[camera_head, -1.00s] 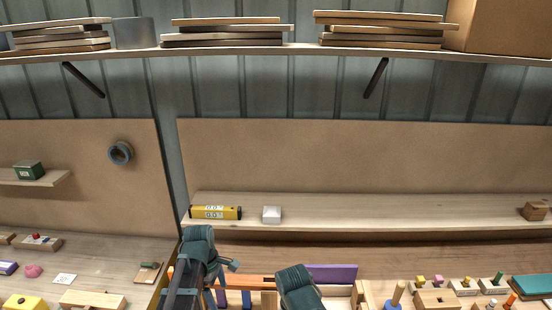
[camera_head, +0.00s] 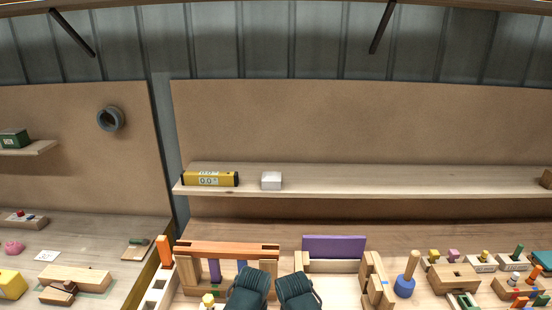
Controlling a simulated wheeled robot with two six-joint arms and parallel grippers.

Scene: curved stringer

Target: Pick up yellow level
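The yellow level (camera_head: 210,179) lies lengthwise at the left end of the wooden shelf (camera_head: 400,187), with white display panels on its front face. Nothing touches it. My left arm shows as a dark teal part (camera_head: 249,290) at the bottom centre, below and to the right of the level. My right arm shows as a similar dark teal part (camera_head: 297,291) just to its right. Both are well apart from the level. Their fingertips cannot be made out, so I cannot tell whether either gripper is open or shut.
A white box (camera_head: 271,181) sits on the shelf just right of the level. Below, the bench holds a wooden frame with an orange bar (camera_head: 226,249), a purple board (camera_head: 334,247) and a blue-based peg (camera_head: 404,285). The shelf's middle is clear.

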